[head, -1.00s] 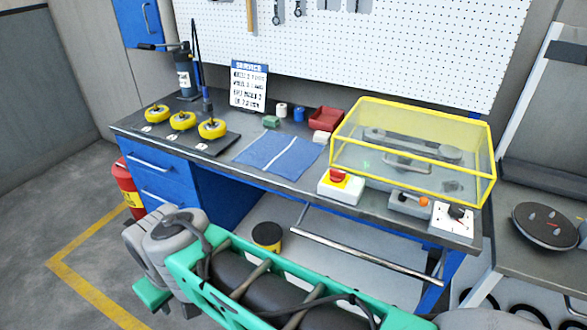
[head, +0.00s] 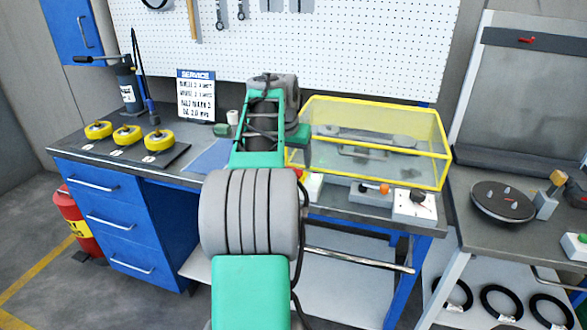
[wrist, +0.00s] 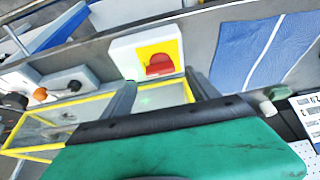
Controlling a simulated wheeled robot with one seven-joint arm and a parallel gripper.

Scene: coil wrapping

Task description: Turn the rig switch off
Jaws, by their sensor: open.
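A white box (wrist: 148,47) with a yellow top plate and a red switch (wrist: 157,64) sits near the bench's front edge in the wrist view. I take this red switch to be the rig switch; its setting is not clear. My gripper (wrist: 160,82) is open, its two grey fingers on either side of the red switch in the picture and apart from each other. I cannot tell whether they touch it. In the head view my arm hides most of the white box (head: 314,186) and the fingers.
A yellow-framed clear cover (head: 375,100) stands behind the switch box. A grey box with an orange knob (head: 384,188) and a white box with a black knob (head: 415,205) are to its right. A blue mat (head: 208,158) lies left, near several yellow-topped pieces (head: 127,134).

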